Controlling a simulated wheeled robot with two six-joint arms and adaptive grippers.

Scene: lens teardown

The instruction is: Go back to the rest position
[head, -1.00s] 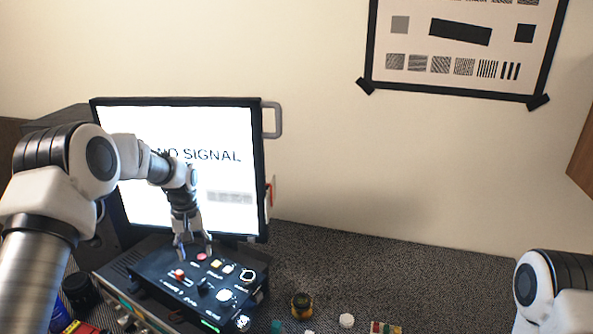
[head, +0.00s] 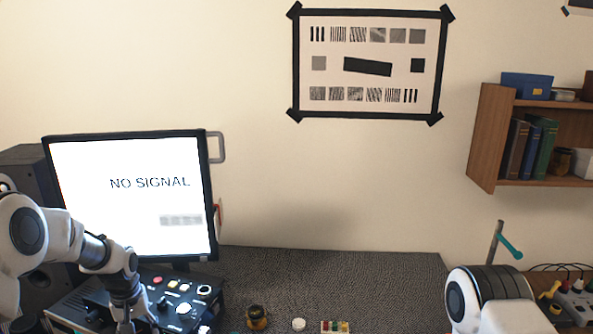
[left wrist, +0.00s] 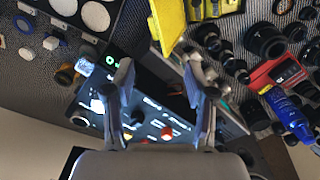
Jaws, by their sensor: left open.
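My left gripper (head: 136,322) is at the lower left of the head view, in front of the left part of the black control box (head: 212,294). In the left wrist view my left gripper (left wrist: 157,78) has its two fingers spread apart with nothing held between them. The control box (left wrist: 152,108) shows behind and between the fingers, with red, yellow and white buttons. I cannot tell whether the fingers touch it. Of my right arm, only a white and black link shows at the lower right of the head view; its gripper is out of frame.
A monitor (head: 130,225) reading "NO SIGNAL" stands behind the control box. A small dark jar (head: 257,318), a white disc (head: 298,324) and a colored tray (head: 335,327) lie on the dark mat (head: 330,275). A shelf (head: 490,140) hangs at right. The mat's back middle is clear.

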